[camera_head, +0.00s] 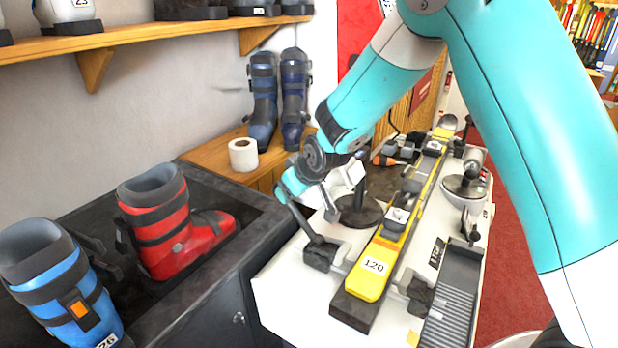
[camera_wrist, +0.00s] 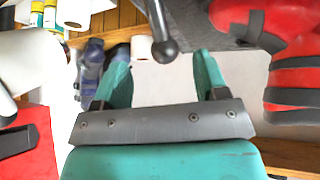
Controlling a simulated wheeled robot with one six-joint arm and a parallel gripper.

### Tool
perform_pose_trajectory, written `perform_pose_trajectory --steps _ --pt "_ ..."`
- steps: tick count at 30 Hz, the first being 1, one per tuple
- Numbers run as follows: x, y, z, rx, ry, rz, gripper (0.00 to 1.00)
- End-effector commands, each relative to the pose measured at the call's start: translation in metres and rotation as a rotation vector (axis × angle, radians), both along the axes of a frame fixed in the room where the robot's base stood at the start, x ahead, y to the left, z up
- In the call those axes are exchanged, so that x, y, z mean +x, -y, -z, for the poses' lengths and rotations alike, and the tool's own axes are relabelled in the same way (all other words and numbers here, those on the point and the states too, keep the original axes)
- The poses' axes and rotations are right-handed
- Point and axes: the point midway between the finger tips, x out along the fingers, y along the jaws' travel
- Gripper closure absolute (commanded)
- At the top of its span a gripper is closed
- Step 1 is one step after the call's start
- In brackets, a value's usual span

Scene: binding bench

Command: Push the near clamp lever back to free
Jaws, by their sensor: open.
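The yellow ski (camera_head: 365,281), labelled 126, lies along the white bench (camera_head: 290,292), held by clamp blocks near its near end. The near clamp (camera_head: 322,257) stands at the ski's left side. Its dark lever (camera_head: 304,222) is a thin tilted rod close to my gripper (camera_head: 287,188). In the wrist view the lever (camera_wrist: 154,22) ends in a round knob (camera_wrist: 165,50), seen in the gap between my two teal fingers (camera_wrist: 160,70). My gripper is open and holds nothing. I cannot tell whether a finger touches the lever.
A red boot (camera_head: 165,225) and a blue boot (camera_head: 62,285) stand on the dark counter at left. A white roll (camera_head: 243,155) and two dark boots (camera_head: 278,95) stand behind. A grey tray (camera_head: 455,300) lies right of the ski.

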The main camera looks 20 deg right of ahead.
Motion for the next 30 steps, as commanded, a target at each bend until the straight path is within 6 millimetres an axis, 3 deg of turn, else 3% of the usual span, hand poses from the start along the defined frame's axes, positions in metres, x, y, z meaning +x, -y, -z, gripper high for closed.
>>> perform_pose_trajectory --steps 6,12,26,30 --pt "-0.03 0.008 -0.038 0.0 0.004 0.001 0.33" --pt "-0.05 0.014 -0.063 -0.001 0.0 0.001 0.33" --pt "-0.059 0.016 -0.074 -0.002 -0.004 0.001 0.33" --pt "-0.059 0.018 -0.073 0.035 -0.013 0.041 0.66"
